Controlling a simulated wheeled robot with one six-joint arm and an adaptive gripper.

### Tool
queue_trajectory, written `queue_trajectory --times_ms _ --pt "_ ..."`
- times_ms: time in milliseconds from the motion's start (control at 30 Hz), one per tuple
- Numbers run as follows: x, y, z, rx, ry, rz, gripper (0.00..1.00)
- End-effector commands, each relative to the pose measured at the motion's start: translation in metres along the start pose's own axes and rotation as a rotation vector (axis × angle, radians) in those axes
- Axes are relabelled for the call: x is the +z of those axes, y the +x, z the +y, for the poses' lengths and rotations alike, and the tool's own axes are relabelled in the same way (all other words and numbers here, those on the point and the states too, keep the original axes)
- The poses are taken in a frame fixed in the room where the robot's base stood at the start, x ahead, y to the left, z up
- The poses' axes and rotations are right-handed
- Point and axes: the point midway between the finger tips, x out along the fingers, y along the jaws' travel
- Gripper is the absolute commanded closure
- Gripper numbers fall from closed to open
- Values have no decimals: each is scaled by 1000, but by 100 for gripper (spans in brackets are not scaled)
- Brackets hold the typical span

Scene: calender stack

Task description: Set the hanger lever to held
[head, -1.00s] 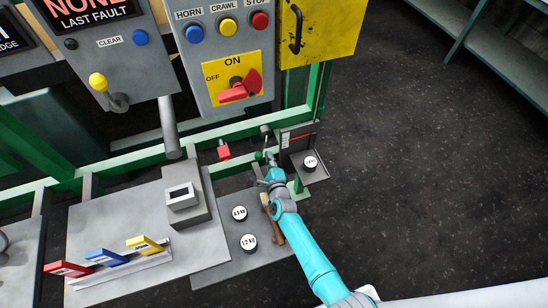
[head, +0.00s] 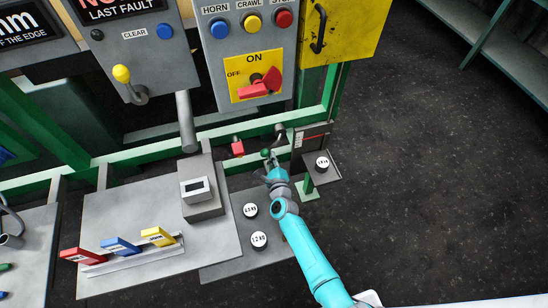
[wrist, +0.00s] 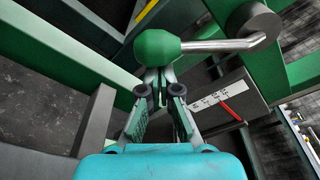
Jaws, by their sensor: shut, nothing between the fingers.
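The hanger lever has a green knob (wrist: 157,47) on a metal rod, running right to a round grey pivot (wrist: 252,22) in the wrist view. In the head view the knob (head: 265,153) is small, below and left of the pivot (head: 280,130). My gripper (wrist: 158,76) is shut and empty, its fingertips directly at the knob's near side; they appear to touch it, but I cannot be sure. In the head view my gripper (head: 268,161) partly blurs into the knob. No readable "held" mark shows.
A white scale with a red pointer (wrist: 232,110) sits right of my fingers. A weight (head: 322,164) stands on the small tray (head: 328,178) to the right. Open floor lies right.

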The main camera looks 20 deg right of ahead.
Motion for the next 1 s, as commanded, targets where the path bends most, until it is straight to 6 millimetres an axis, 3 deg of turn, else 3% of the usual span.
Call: queue_trajectory --times_ms 133,567,767,1000 --pt "3 0 -3 9 73 -1 100" --pt "3 -4 -3 10 73 -2 100" --pt "2 -28 -2 11 74 -1 100" --pt "2 -72 -2 12 74 0 100"
